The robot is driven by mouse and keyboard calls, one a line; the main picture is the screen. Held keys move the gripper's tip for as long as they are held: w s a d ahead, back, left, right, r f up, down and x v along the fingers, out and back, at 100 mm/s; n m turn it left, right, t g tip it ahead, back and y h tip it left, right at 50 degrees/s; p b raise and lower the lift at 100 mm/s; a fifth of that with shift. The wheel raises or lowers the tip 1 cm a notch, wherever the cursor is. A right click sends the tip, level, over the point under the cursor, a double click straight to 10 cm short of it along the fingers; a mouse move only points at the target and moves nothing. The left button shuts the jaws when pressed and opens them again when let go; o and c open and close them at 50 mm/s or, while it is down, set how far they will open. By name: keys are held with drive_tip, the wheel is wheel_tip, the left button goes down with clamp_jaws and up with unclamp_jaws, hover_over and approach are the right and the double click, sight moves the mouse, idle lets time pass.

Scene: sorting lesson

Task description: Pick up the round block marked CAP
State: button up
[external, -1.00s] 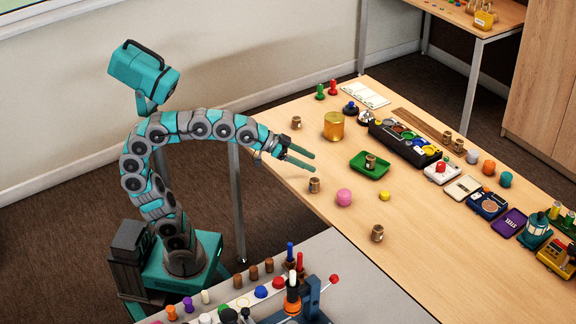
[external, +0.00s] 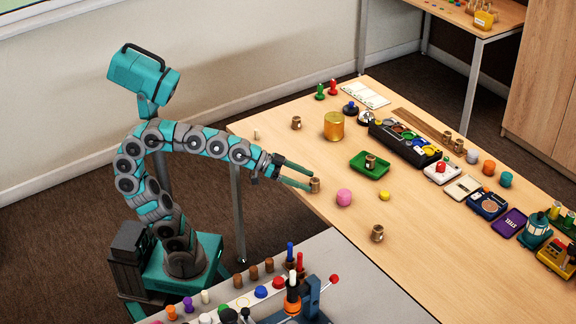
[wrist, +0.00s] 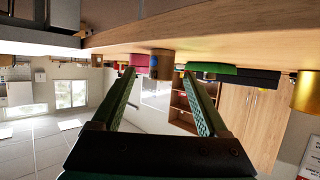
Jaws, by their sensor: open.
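Several small brown round blocks with pale labels stand on the wooden table; the markings are too small to read, so I cannot tell which says CAP. One brown block (external: 315,186) stands at my fingertips near the table's left edge. In the wrist view this block (wrist: 162,64) shows between and beyond the fingertips. My gripper (external: 310,181) is open and empty, its two green fingers pointing right; it also fills the wrist view (wrist: 159,73).
A pink block (external: 344,197) and a small yellow one (external: 384,196) lie right of the gripper. A gold cylinder (external: 334,127) and a black sorting case (external: 425,159) stand further back. A grey bench with several coloured pieces is at the front.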

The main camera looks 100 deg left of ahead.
sight(315, 180)
drive_tip(key=shift+x, duration=1.9)
drive_tip(key=shift+a+r, duration=0.1)
drive_tip(key=shift+c, duration=0.3)
clamp_jaws()
